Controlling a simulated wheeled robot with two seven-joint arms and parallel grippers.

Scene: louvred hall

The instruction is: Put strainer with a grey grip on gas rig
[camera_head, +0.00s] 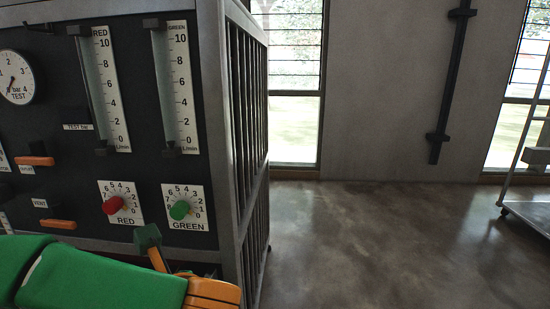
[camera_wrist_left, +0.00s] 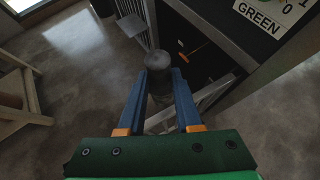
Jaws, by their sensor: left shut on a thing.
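In the left wrist view my left gripper (camera_wrist_left: 159,88) has its two blue fingers closed on the dark grey grip (camera_wrist_left: 158,63) of the strainer. I see the grip almost end-on, and cannot make out the rest of the strainer. The gas rig (camera_head: 142,62) fills the left of the head view, a dark panel in a grey frame. A corner of its panel (camera_wrist_left: 287,40) shows at the upper right of the wrist view. In the head view my green and orange left arm is at the lower left, but its fingers and the strainer cannot be made out. My right gripper is out of view.
The rig carries a red knob (camera_head: 113,205), a green knob (camera_head: 179,210), a gauge (camera_head: 17,77) and orange levers close to my left arm. Its barred side (camera_head: 248,100) faces open concrete floor (camera_head: 380,245). A trolley (camera_head: 530,212) stands far right.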

